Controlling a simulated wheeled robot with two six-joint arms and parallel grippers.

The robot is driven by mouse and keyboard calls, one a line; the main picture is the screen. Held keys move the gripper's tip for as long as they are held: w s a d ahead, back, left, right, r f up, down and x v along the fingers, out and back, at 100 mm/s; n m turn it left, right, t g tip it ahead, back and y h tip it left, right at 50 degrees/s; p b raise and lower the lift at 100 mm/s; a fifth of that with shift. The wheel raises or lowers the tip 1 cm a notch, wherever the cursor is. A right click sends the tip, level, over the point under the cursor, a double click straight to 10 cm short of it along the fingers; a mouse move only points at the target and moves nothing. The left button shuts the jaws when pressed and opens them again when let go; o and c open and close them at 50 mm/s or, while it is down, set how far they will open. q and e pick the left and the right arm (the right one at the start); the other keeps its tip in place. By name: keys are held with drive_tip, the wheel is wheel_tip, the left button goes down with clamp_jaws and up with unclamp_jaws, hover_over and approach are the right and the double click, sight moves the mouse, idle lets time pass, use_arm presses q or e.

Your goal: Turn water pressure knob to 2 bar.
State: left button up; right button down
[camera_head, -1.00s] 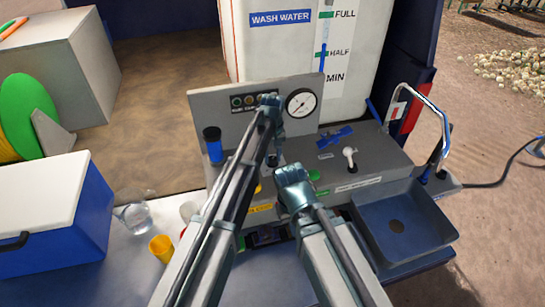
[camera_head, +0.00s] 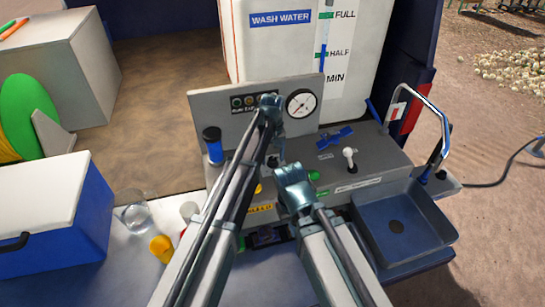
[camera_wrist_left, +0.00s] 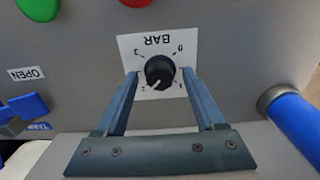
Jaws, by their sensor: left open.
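The black pressure knob (camera_wrist_left: 160,72) sits on a white plate (camera_wrist_left: 128,47) marked BAR with 0, 1, 2 and 3, upside down in the left wrist view. Its pale mark points down-left, towards the 2. My left gripper (camera_wrist_left: 160,76) is open, one finger on each side of the knob; whether they touch it I cannot tell. In the head view my left arm hides the knob. The round pressure gauge (camera_head: 301,103) is on the upright panel; its reading is too small to tell. My right arm's end (camera_head: 293,188) is right of the left arm; its jaws are hidden.
A white wash water tank (camera_head: 280,50) stands behind the panel. A blue valve handle (camera_wrist_left: 24,108) and a blue cylinder (camera_wrist_left: 295,120) flank my left gripper. A sink (camera_head: 397,225) is at right. A yellow cup (camera_head: 161,248) and a blue-white cooler (camera_head: 50,225) are at left.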

sight(273, 158)
use_arm(q)
wheel_tip(273, 158, up, 14)
drive_tip(key=p, duration=1.3)
drive_tip(key=shift+f, duration=0.15)
drive_tip(key=s+a+m, duration=0.2)
drive_tip(key=s+a, duration=0.6)
drive_tip(key=s, duration=0.4)
drive_tip(key=s+a+m, duration=0.1)
drive_tip(key=s+a, duration=0.8)
drive_tip(key=s, duration=0.3)
drive_tip(key=s+d+f+m+b, duration=0.2)
drive_tip(key=d+f+b, duration=0.3)
drive_tip(key=f+b, duration=0.4)
drive_tip(key=s+d+f+m+y+b, duration=0.1)
drive_tip(key=s+d+f+m+b, duration=0.1)
drive_tip(key=d+f+b, duration=0.4)
wheel_tip(273, 158, down, 3)
drive_tip(key=s+b, duration=0.1)
drive_tip(key=b, duration=0.1)
drive_tip(key=shift+s+d+b, duration=0.15)
drive_tip(key=shift+d+b, duration=0.1)
drive_tip(key=shift+b, duration=0.1)
